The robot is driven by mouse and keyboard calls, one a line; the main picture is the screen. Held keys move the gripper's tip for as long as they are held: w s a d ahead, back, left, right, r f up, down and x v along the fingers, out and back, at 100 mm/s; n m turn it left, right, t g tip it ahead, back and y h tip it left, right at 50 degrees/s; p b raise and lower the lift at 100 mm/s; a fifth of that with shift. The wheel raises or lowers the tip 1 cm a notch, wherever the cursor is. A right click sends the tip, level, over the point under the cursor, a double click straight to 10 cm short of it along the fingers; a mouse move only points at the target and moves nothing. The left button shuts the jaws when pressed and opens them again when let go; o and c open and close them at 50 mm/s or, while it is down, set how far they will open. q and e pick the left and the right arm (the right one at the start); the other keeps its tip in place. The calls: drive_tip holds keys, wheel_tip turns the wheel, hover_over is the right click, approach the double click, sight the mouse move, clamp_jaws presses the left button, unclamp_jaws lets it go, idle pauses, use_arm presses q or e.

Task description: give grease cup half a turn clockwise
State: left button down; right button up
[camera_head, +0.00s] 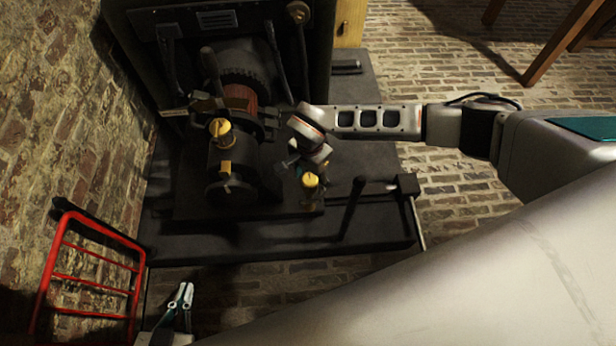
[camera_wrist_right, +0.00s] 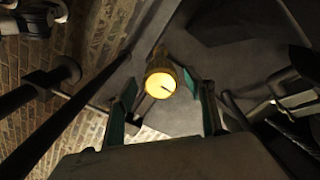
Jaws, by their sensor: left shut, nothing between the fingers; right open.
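A brass grease cup (camera_head: 310,181) with a yellow cap stands on the right side of the machine's black base. In the right wrist view the cap (camera_wrist_right: 161,82) has a dark line on its top. My right gripper (camera_head: 304,167) is open beside and above this cup; its green-padded fingers lie to either side of the cap in the wrist view, with gaps visible. A second yellow-capped cup (camera_head: 220,128) sits on the machine's bearing further left. My left gripper (camera_head: 183,297) is shut and empty at the bottom left, away from the machine.
Dark machinery (camera_head: 240,90) with levers stands behind the cups. A black lever (camera_head: 352,200) rises right of the near cup. A red rack (camera_head: 92,265) leans at the left by the brick wall. Brick floor (camera_head: 455,190) is clear at right.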

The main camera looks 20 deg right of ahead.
use_arm(q)
drive_tip(key=shift+w+r, duration=0.15)
drive_tip(key=shift+r, duration=0.1)
use_arm(e)
drive_tip(key=shift+f, duration=0.25)
drive_tip(key=c, duration=1.1)
drive_tip(key=shift+w, duration=0.1)
